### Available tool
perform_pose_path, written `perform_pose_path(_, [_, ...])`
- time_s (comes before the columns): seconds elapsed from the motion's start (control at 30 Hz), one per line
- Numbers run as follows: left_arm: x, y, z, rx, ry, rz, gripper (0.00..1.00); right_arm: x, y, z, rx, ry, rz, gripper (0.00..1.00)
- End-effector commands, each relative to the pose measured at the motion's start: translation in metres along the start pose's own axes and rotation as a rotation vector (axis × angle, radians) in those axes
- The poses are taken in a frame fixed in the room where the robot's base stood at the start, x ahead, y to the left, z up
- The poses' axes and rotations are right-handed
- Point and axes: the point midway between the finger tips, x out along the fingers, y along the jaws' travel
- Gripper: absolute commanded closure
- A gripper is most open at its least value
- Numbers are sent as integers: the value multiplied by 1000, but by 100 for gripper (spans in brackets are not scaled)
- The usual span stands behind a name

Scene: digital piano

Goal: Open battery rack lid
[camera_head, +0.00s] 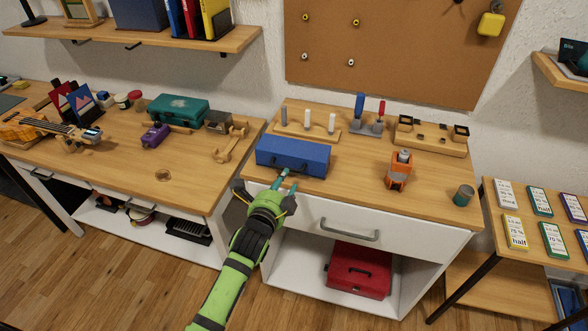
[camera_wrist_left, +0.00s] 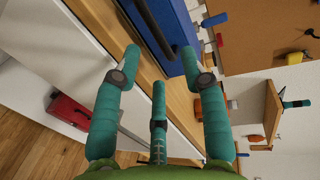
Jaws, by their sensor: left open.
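A blue box (camera_head: 292,152) with a closed lid stands near the front left of the right-hand workbench. It also shows at the top of the left wrist view (camera_wrist_left: 177,22), with a dark bar-shaped handle (camera_wrist_left: 154,28) on its near side. I cannot tell whether this box is the battery rack. My left gripper (camera_head: 266,187) is just in front of the box, over the bench's front edge. Its teal fingers are spread and empty; in the left wrist view (camera_wrist_left: 160,54) the handle lies ahead between the fingertips. My right gripper is not in view.
Behind the box, a wooden holder (camera_head: 296,132) carries upright cylinders. An orange tool (camera_head: 400,172) and a small cup (camera_head: 463,194) stand to the right. A white drawer (camera_head: 340,226) lies below the bench top, with a red toolbox (camera_head: 358,268) underneath. The bench's front middle is clear.

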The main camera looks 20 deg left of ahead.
Motion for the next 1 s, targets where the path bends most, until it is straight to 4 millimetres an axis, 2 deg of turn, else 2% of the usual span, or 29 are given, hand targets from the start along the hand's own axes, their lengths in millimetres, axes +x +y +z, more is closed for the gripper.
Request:
perform_pose_path(0.13, [23,-2,0,-2,1,-1,57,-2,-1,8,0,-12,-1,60])
perform_pose_path(0.33, [46,-1,0,-2,1,0,57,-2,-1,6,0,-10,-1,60])
perform_pose_path(0.5, [54,0,-1,-3,2,0,57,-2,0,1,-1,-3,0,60])
perform_pose_path(0.77, [55,0,-1,-3,2,0,57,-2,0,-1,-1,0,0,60])
perform_pose_path(0.87, [55,0,-1,-3,2,0,93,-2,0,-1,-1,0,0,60])
perform_pose_path(0.9, [55,0,-1,-3,2,0,100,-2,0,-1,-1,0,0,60])
perform_pose_path(1.0, [55,0,-1,-3,2,0,100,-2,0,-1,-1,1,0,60])
